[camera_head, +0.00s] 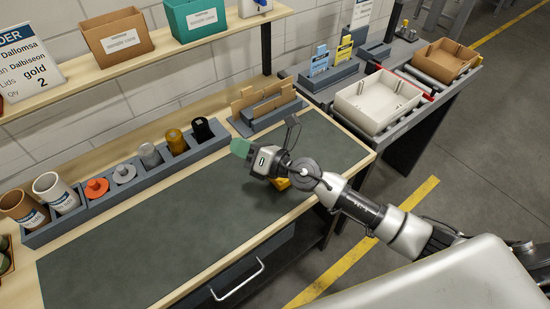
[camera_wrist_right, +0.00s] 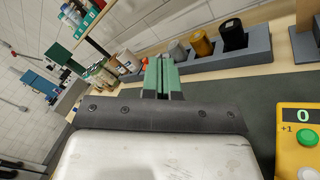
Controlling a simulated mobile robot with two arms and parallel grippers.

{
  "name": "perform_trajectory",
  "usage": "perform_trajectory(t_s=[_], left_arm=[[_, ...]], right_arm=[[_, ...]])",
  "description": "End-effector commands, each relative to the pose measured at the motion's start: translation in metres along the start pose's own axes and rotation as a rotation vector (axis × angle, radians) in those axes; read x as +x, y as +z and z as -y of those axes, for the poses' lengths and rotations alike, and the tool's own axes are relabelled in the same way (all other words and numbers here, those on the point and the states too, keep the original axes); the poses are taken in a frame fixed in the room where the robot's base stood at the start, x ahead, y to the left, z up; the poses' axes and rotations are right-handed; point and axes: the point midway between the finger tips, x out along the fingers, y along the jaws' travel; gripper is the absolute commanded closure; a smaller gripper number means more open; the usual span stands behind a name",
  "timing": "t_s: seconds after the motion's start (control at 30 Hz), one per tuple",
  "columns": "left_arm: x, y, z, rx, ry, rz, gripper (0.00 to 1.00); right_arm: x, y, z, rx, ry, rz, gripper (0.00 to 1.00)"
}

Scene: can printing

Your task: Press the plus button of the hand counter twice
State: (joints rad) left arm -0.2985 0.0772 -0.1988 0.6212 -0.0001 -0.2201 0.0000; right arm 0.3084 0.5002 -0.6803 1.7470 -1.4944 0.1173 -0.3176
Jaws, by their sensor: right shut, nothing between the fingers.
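The hand counter (camera_wrist_right: 286,150) is a yellow box at the right edge of the right wrist view. Its display (camera_wrist_right: 303,115) reads 0. In the head view only a small yellow part of the counter (camera_head: 281,184) shows; my right gripper and wrist hide the rest. My right gripper (camera_head: 240,148) has green fingertips, is shut and empty, and points away past the counter above the mat. The fingers (camera_wrist_right: 160,75) are together in the wrist view. My left gripper is not in view.
A grey rack (camera_head: 105,199) with cups, lids and rolls runs along the back of the dark mat (camera_head: 130,245). A slotted holder (camera_head: 265,118) stands behind my right gripper. A white bin (camera_head: 378,100) sits on the side table. The mat's left half is clear.

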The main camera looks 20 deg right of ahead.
Motion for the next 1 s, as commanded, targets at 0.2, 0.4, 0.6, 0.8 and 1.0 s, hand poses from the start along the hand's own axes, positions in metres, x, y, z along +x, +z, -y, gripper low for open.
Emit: perform_trajectory(t_s=[0.2,0.4,0.6,0.8,1.0], left_arm=[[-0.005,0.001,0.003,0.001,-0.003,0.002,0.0],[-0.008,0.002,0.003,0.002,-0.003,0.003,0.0],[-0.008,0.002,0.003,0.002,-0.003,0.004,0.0],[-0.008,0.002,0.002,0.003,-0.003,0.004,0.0],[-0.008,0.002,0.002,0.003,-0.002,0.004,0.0]], right_arm=[[0.002,0.002,0.024,-0.741,-0.003,-0.45,1.0],[-0.019,0.033,0.074,-1.188,-0.14,-0.758,1.0],[-0.031,0.053,0.094,-1.334,-0.219,-0.872,1.0],[-0.032,0.055,0.096,-1.349,-0.228,-0.884,1.0],[-0.032,0.054,0.096,-1.347,-0.226,-0.882,1.0]])
